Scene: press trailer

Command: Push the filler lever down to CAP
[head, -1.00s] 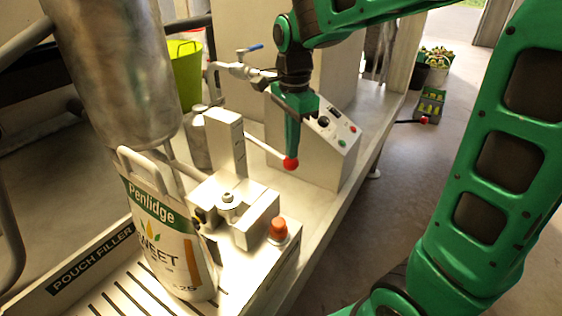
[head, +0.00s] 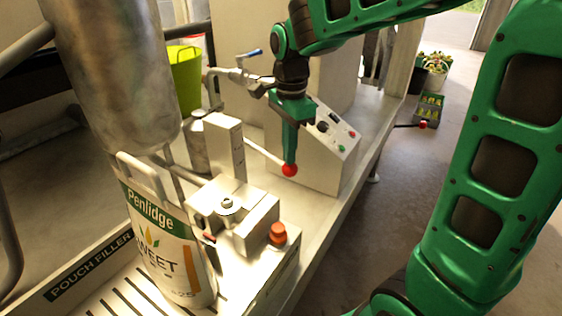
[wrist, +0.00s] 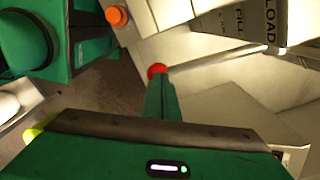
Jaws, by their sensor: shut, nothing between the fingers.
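The filler lever is a thin pale rod (head: 262,153) with a red ball knob (head: 289,170) at its free end. It slopes down to the right from the white upright post (head: 224,141) of the pouch filler. My gripper (head: 290,160) points down with its fingers shut and empty, and the tips are right at the top of the red knob. In the wrist view the shut fingertips (wrist: 158,82) meet the knob (wrist: 157,71), and the rod (wrist: 205,60) runs off to the right.
A Penlidge pouch (head: 165,245) stands on the slotted tray at the left under a metal cylinder (head: 115,70). An orange-red button (head: 277,233) sits on the filler's front corner. A control box (head: 325,150) stands close behind the lever. Open floor lies to the right.

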